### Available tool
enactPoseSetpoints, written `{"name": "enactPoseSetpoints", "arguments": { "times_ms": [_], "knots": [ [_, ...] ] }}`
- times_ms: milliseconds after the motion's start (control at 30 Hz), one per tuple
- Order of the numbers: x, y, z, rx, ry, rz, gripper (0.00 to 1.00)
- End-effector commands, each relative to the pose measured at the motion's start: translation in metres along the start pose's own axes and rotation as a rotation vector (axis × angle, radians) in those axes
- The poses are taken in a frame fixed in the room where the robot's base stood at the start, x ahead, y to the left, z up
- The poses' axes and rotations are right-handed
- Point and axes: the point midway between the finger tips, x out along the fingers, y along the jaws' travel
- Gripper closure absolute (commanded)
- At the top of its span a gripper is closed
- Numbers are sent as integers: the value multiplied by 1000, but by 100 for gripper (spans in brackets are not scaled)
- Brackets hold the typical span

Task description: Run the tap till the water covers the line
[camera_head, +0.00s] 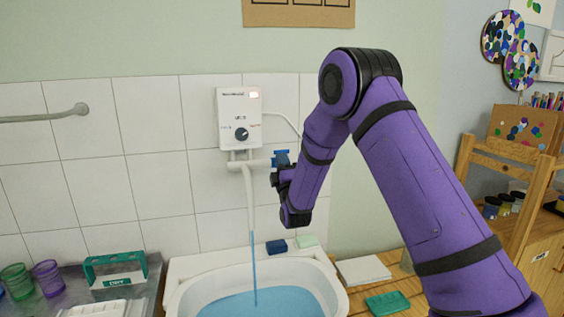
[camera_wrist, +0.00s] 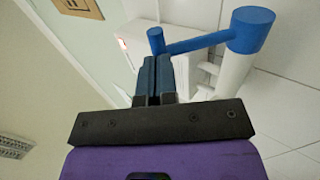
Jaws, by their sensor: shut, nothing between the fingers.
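The tap is a white pipe (camera_head: 248,190) below a wall heater, with a blue handle (camera_head: 281,157) on its right. A thin blue stream of water (camera_head: 254,262) falls from the spout into the white basin (camera_head: 183,275). Blue water (camera_head: 225,306) lies in the basin; I cannot make out a line on its wall. My gripper (camera_head: 278,180) is shut and empty, just beside the handle. In the wrist view the shut fingertips (camera_wrist: 152,62) are close to the small end of the blue handle (camera_wrist: 205,40); I cannot tell whether they touch.
The heater (camera_head: 239,115) has a dark knob and a lit indicator. A dark blue block (camera_head: 276,246) and a pale green block (camera_head: 307,241) sit on the basin's back rim. Cups (camera_head: 47,278) and a green holder (camera_head: 115,270) stand left. A green dish (camera_head: 387,303) lies right.

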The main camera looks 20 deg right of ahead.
Motion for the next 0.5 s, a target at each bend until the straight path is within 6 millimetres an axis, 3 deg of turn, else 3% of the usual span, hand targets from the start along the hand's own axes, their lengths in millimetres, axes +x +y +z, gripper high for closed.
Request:
{"name": "enactPoseSetpoints", "arguments": {
  "times_ms": [500],
  "knots": [
    [30, 14, -1, 1, 0, -278, 100]
  ]
}}
